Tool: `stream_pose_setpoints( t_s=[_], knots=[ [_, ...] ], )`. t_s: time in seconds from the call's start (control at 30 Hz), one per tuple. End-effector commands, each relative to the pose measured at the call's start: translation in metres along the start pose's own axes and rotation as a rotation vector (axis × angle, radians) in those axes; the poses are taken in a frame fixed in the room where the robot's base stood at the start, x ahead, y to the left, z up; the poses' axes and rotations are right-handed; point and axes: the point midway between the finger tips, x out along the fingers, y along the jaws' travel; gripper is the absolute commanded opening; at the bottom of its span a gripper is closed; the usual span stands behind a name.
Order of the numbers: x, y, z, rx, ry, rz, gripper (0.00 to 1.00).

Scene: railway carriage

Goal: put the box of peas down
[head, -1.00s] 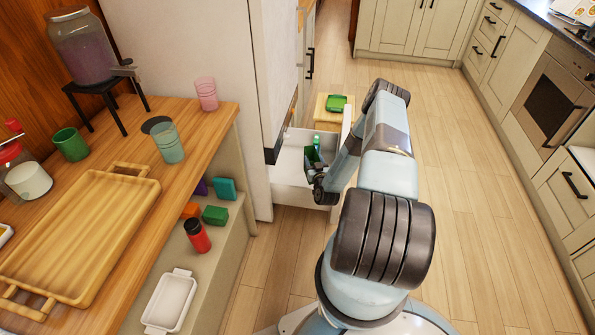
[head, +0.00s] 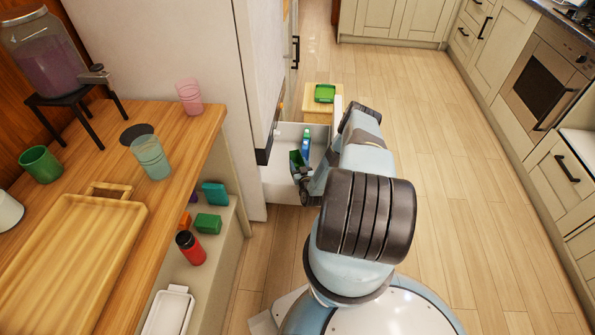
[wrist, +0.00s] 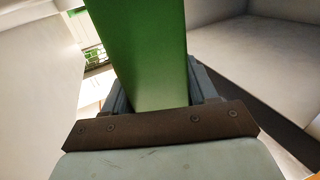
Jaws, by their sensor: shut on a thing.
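The box of peas, a green box (wrist: 140,45), fills the middle of the wrist view. My gripper (wrist: 160,92) is shut on it. In the head view a small dark green part of the box (head: 296,158) shows at the end of my arm. My gripper (head: 301,170) is at the open white drawer (head: 282,187), over or inside it; I cannot tell its height. My arm hides the drawer's right part. The box's lower end is out of sight.
A blue-green bottle (head: 305,142) stands in the drawer. Behind it, a green tray (head: 325,92) lies on a small wooden table (head: 313,104). The wooden counter (head: 185,150) holds cups and a board on the left. Open floor (head: 460,200) lies to the right.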

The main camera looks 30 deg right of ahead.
Motion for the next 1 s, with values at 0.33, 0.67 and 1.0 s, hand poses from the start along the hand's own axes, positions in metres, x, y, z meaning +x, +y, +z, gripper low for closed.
stream_pose_setpoints(
  t_s=[0.33,0.67,1.0],
  knots=[
    [0.000,0.001,0.035,-0.001,0.000,0.002,0.00],
    [0.000,0.001,0.044,-0.001,0.001,0.001,0.00],
    [0.000,0.000,0.050,0.000,0.000,0.000,0.00]
  ],
)
